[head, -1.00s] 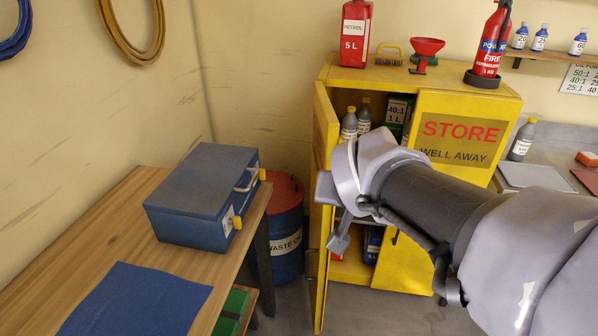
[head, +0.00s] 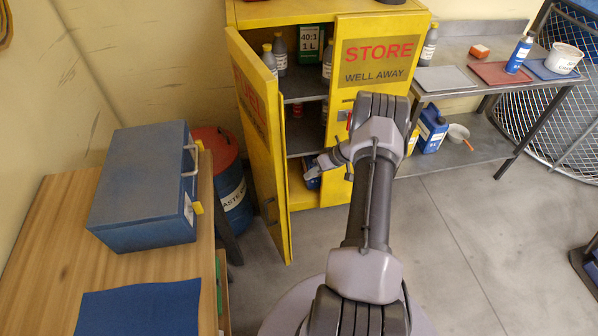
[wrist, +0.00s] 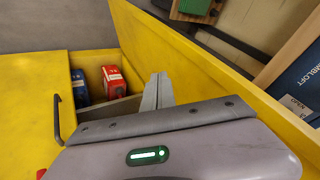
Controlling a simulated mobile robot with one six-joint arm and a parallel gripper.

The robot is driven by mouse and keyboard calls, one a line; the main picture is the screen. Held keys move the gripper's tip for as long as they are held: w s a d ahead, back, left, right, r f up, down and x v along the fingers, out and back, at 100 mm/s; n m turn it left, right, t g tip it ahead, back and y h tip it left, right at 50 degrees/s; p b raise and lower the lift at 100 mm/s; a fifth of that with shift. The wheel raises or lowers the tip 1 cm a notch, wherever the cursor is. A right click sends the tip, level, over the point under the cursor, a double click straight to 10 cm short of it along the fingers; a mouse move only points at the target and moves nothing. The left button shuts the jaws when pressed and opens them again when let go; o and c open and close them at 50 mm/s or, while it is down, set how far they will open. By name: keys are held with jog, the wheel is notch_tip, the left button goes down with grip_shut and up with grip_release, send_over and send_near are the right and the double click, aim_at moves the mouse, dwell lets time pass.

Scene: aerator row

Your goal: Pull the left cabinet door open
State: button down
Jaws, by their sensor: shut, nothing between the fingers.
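The yellow cabinet's left door (head: 262,150) stands partly open in the head view, swung out towards me with its outer face showing. My gripper (head: 312,168) is right of this door, at the cabinet opening. In the wrist view my gripper (wrist: 158,92) has its fingers together and empty, between the left door's inner side (wrist: 195,60) and the right door. I cannot tell whether the fingers touch the left door.
The right cabinet door (head: 372,60) is closed; its handle (wrist: 57,118) shows in the wrist view. Bottles and containers stand on the shelves. A blue toolbox (head: 145,185) on a wooden bench (head: 55,230) and a waste drum (head: 222,180) stand left.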

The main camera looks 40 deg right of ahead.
jog(key=w+a+f+b, duration=0.2)
jog(key=w+a+f, duration=0.2)
jog(key=a+f, duration=0.1)
jog(key=shift+w+a, duration=0.25)
jog(key=shift+a, duration=0.35)
